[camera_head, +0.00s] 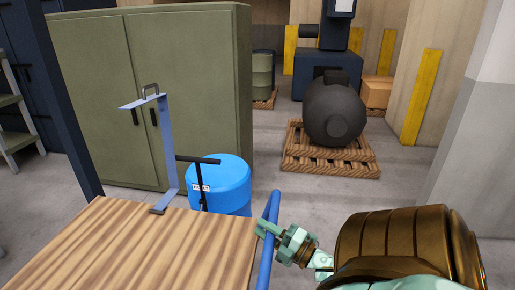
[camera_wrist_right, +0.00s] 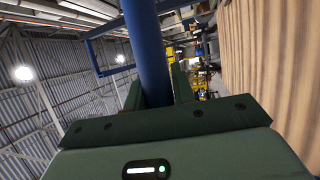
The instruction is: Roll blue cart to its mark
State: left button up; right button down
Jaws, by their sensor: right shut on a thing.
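My right gripper (camera_head: 268,231) is shut on a blue bar (camera_head: 269,250) at the right edge of a wooden deck (camera_head: 150,250). The bar and deck look like the blue cart's handle and top, but its wheels are out of view. In the right wrist view the blue bar (camera_wrist_right: 146,50) runs between the two fingers of the right gripper (camera_wrist_right: 158,88), with the wood grain of the deck (camera_wrist_right: 265,60) at the right. I do not see a floor mark. My left gripper is not in view.
A light-blue bracket (camera_head: 167,150) stands at the deck's far edge. Beyond are a blue drum (camera_head: 222,180), green cabinets (camera_head: 190,75) and a dark tank (camera_head: 335,110) on a wooden pallet (camera_head: 300,163). Bare floor (camera_head: 330,200) lies between the deck and the pallet.

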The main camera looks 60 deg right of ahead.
jog(key=shift+s+f, duration=0.1)
jog(key=shift+f, duration=0.05)
jog(key=c, duration=1.2)
grip_release()
jog(key=shift+o, duration=0.2)
jog(key=s+f+b, duration=0.1)
jog(key=s+f, duration=0.1)
jog(key=s, duration=1.4)
jog(key=shift+f+b, duration=0.3)
jog(key=shift+f, duration=0.1)
